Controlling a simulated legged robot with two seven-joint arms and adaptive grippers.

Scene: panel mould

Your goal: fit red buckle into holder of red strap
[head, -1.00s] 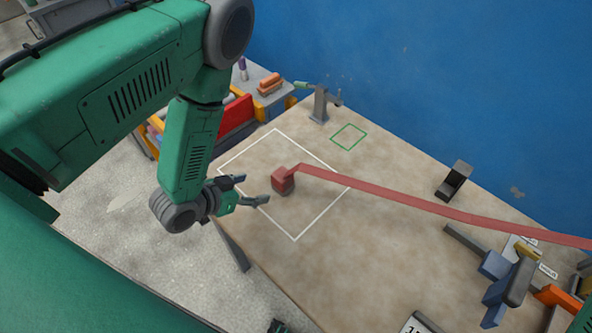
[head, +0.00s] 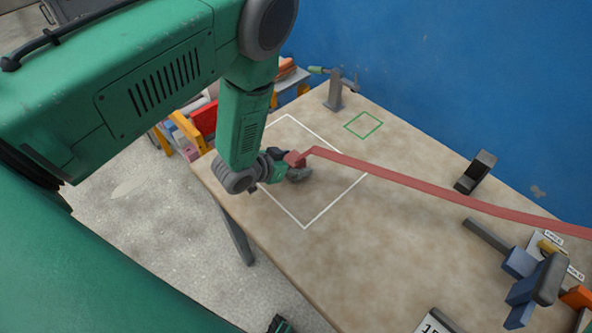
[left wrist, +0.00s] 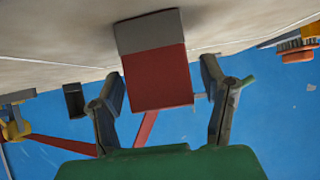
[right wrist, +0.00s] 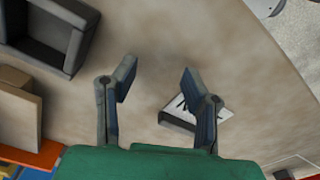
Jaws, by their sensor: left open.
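The red buckle (head: 295,157), a block with a grey end, sits inside the white outline on the table. The red strap (head: 430,195) runs from it to the right. My left gripper (head: 298,168) is at the buckle. In the left wrist view the buckle (left wrist: 157,78) lies between the open fingers of my left gripper (left wrist: 165,88), with gaps on both sides. A dark open box (head: 476,171), perhaps the holder, stands near the wall; it also shows in the left wrist view (left wrist: 74,100). My right gripper (right wrist: 156,85) is open and empty over the table.
A green outline (head: 363,125) and a grey post (head: 335,92) are at the far table end. A blue and grey device (head: 535,280) stands at the right. A numbered card (head: 437,325) lies at the front. The table middle is clear.

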